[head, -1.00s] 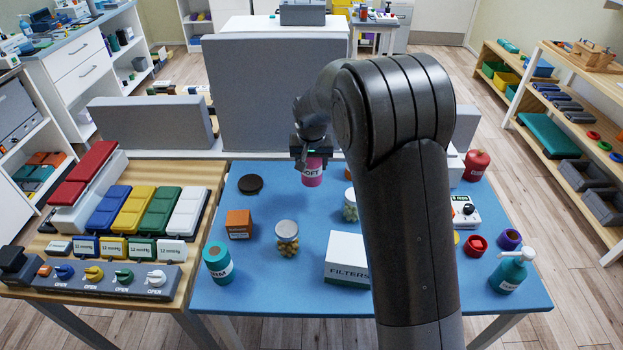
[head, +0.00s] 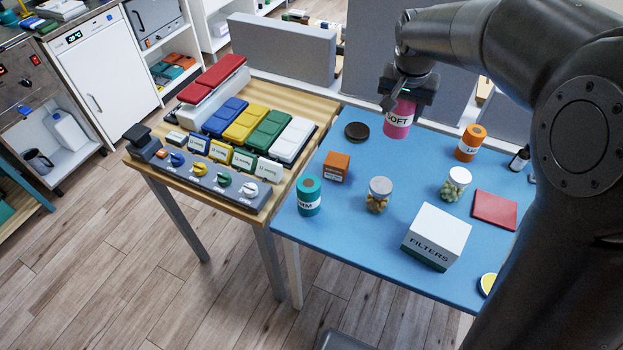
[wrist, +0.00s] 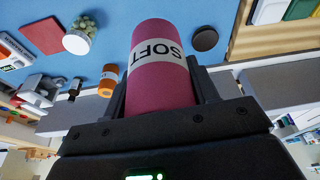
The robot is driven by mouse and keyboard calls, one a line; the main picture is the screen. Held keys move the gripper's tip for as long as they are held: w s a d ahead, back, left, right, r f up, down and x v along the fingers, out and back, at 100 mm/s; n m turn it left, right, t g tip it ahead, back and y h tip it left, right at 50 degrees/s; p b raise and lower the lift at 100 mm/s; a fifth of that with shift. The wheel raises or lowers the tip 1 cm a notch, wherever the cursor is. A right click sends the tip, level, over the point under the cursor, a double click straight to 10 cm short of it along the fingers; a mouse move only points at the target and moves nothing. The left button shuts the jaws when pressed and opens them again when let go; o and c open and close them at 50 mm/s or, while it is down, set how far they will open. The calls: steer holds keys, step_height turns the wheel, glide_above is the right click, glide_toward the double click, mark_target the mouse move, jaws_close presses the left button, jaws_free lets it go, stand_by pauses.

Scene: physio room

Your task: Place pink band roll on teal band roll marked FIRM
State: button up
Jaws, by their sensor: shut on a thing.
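The pink band roll (head: 398,121), labelled SOFT, is held upright in my gripper (head: 405,97) over the back part of the blue table. In the wrist view the pink roll (wrist: 160,70) sits between the two fingers of my gripper (wrist: 160,95), which are shut on it. The teal band roll (head: 309,194) stands upright at the table's front left edge, its label partly turned away and ending in "RM". It is well apart from my gripper, in front and to the left. Nothing rests on its top.
Near the teal roll are an orange box (head: 336,167) and a jar (head: 379,194). A FILTERS box (head: 436,236), a second jar (head: 455,184), an orange roll (head: 470,142), a red pad (head: 494,209) and a dark disc (head: 357,131) also stand on the blue table (head: 350,245).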

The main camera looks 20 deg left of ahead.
steer(key=s+a+r+n, duration=0.15)
steer(key=s+a, duration=0.25)
steer(key=s, duration=0.8)
glide_above(309, 182)
step_height(309, 182, down, 7)
steer(key=shift+m, duration=0.25)
steer(key=shift+f, duration=2)
steer(key=shift+f, duration=0.2)
steer(key=o, duration=1.3)
steer(key=v, duration=1.2)
steer(key=shift+r, duration=0.2)
